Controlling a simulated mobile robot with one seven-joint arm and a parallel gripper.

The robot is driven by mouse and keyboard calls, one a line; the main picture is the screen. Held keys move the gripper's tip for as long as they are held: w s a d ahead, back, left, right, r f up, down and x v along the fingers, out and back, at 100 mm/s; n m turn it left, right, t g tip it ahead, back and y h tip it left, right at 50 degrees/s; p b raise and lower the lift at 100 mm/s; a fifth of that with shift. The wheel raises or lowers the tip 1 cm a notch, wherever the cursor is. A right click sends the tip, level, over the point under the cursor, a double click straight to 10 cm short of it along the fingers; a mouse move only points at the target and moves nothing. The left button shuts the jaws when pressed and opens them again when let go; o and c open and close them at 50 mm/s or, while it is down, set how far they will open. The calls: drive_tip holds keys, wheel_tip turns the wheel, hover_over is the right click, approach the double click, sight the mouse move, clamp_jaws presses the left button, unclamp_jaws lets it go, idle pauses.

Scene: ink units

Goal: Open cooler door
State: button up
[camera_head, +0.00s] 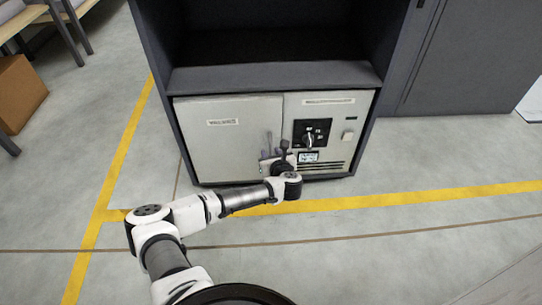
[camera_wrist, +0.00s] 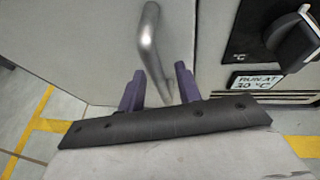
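The cooler is a light grey unit with a plain door (camera_head: 222,140) on its left half, and the door looks shut. A bent metal handle stands upright near the door's right edge; it shows large in the wrist view (camera_wrist: 149,40). My gripper (camera_head: 272,160) is at the lower part of this handle. In the wrist view its two purple fingers (camera_wrist: 160,83) are spread apart. Contact cannot be told.
Right of the door is a control panel with a black knob (camera_head: 311,133), a "RUN AT 30 °C" label (camera_wrist: 255,82) and vent slots. A dark cabinet (camera_head: 275,77) surrounds the unit. Yellow floor lines (camera_head: 400,201) cross clear floor in front. A cardboard box (camera_head: 20,92) stands far left.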

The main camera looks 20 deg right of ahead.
drive_tip(key=shift+w, duration=0.2)
clamp_jaws()
drive_tip(key=shift+s, duration=0.1)
